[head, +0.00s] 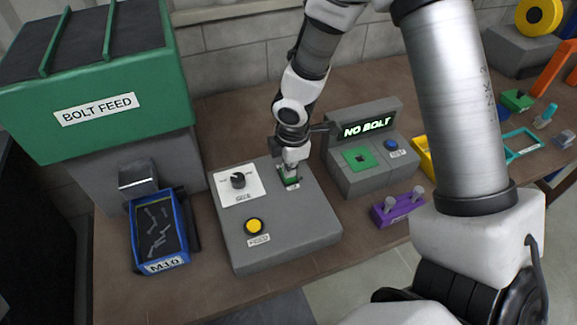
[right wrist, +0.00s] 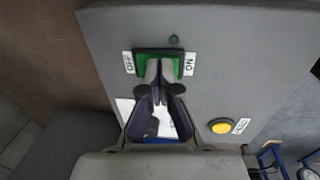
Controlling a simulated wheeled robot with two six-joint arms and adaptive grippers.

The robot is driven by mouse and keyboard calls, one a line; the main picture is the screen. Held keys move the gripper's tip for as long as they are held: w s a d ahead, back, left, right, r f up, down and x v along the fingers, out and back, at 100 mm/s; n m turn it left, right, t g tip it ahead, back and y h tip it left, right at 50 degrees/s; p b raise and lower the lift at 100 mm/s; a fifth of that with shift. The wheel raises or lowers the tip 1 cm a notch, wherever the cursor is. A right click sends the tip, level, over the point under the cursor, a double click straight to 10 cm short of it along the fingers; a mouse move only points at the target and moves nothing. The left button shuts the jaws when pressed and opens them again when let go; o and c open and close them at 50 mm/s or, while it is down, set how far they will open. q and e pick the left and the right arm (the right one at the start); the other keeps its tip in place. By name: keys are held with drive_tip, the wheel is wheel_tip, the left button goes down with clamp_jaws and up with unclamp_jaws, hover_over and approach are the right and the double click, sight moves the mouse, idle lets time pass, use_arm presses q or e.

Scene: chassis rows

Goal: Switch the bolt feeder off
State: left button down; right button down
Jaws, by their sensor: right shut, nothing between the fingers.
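The bolt feeder is a green hopper labelled BOLT FEED (head: 95,105) at the left. A grey control box (head: 285,235) stands on the bench right of it. On its top is a green switch (right wrist: 145,62), with an OFF label (right wrist: 129,62) on the left and an ON label (right wrist: 189,64) on the right in the right wrist view. My right gripper (head: 291,168) is shut and empty, its fingertips (right wrist: 160,70) over the middle of the switch. They hide part of it; I cannot tell contact or the switch's position. My left gripper is not in view.
The control box also bears a black dial (head: 238,180) and a yellow button (head: 254,226). A blue bolt tray (head: 187,235) stands left of the box. A grey unit with a NO BOLT display (head: 366,128) and a purple block (head: 392,211) stand to the right.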

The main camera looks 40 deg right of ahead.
drive_tip(key=r+p, duration=0.6)
drive_tip(key=shift+w+d+r, duration=0.1)
drive_tip(key=shift+w+r, duration=0.2)
drive_tip(key=shift+w, duration=0.1)
wheel_tip(320, 180, up, 7)
drive_tip(key=p, duration=0.1)
drive_tip(key=shift+w+p, duration=0.3)
drive_tip(key=shift+w, duration=0.05)
